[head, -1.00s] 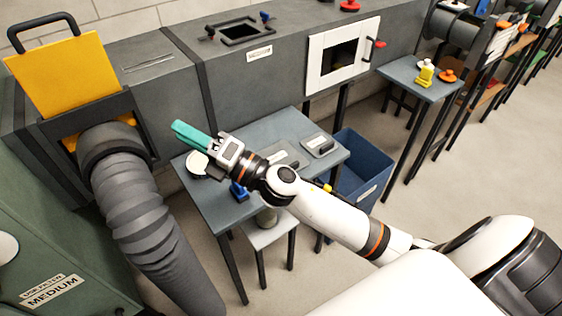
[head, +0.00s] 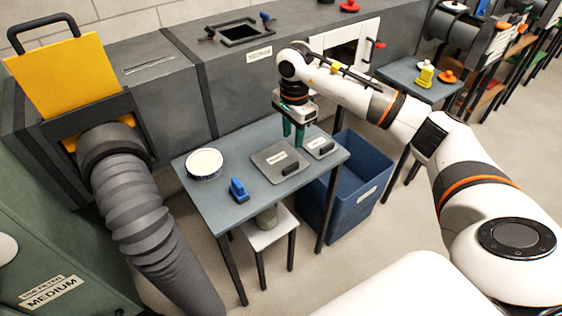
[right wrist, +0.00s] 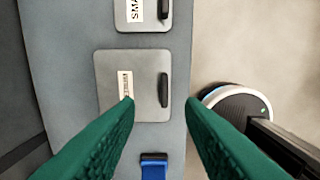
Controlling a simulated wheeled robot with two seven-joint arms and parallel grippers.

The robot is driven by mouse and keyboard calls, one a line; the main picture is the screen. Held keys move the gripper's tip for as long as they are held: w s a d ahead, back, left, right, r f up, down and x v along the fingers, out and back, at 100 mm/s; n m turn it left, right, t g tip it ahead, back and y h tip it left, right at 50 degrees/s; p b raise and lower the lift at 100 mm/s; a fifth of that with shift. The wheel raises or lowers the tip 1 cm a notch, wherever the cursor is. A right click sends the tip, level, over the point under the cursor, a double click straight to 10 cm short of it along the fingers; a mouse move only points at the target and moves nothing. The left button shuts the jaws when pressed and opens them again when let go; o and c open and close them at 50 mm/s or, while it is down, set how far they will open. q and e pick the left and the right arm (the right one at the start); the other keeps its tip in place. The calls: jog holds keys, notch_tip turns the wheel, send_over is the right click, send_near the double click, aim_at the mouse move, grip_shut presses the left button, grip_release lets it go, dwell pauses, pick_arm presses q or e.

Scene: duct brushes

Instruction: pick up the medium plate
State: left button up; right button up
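The medium plate (head: 280,160) is a flat grey square with a pale label and a black bar handle. It lies on the blue-grey table, and in the right wrist view (right wrist: 132,86) its handle is to the right of its label. A smaller similar plate (head: 320,146) lies to its right, and shows at the top of the right wrist view (right wrist: 142,12). My right gripper (head: 293,136) points down above the table's back edge near the two plates. Its green fingers are apart with nothing between them (right wrist: 159,101). My left gripper is not in view.
On the table (head: 220,210) are a white round dish (head: 204,163) and a blue block-like tool (head: 238,190). A blue bin (head: 360,190) stands right of the table and a low stool (head: 268,232) in front. Grey ductwork with a yellow gate (head: 62,75) is behind and left.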

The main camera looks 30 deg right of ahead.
send_over(291, 166)
jog(key=f, duration=0.4)
jog(key=shift+w+d, duration=0.35)
jog(key=shift+w, duration=0.05)
jog(key=f, duration=0.4)
jog(key=shift+s+a+f+p, duration=0.35)
jog(key=shift+s+f+p, duration=0.05)
jog(key=shift+f, duration=0.5)
grip_shut()
